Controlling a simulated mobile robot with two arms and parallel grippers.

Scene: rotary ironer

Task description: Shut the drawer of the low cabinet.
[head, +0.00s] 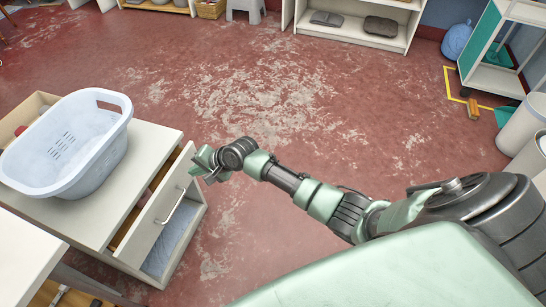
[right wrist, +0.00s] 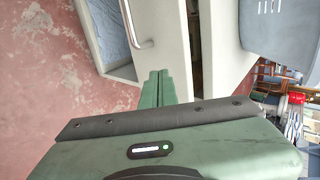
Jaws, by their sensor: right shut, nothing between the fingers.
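The low white cabinet (head: 150,145) stands at the left of the head view. Its drawer (head: 155,215) is partly open, with a dark gap behind the front. The front carries a metal bar handle (head: 170,206). In the right wrist view the drawer front (right wrist: 168,30) and handle (right wrist: 146,43) show beyond the fingers. My right gripper (head: 209,172) is shut and empty at the far end of the drawer front, beside the handle. Its closed green fingers (right wrist: 157,88) point at the front; I cannot tell whether they touch it. My left gripper is out of view.
A pale blue laundry basket (head: 70,145) stands on the cabinet top. An open compartment with a blue cloth (head: 166,247) lies below the drawer. The worn red floor (head: 270,95) is clear in the middle. White shelves (head: 350,30) stand at the back.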

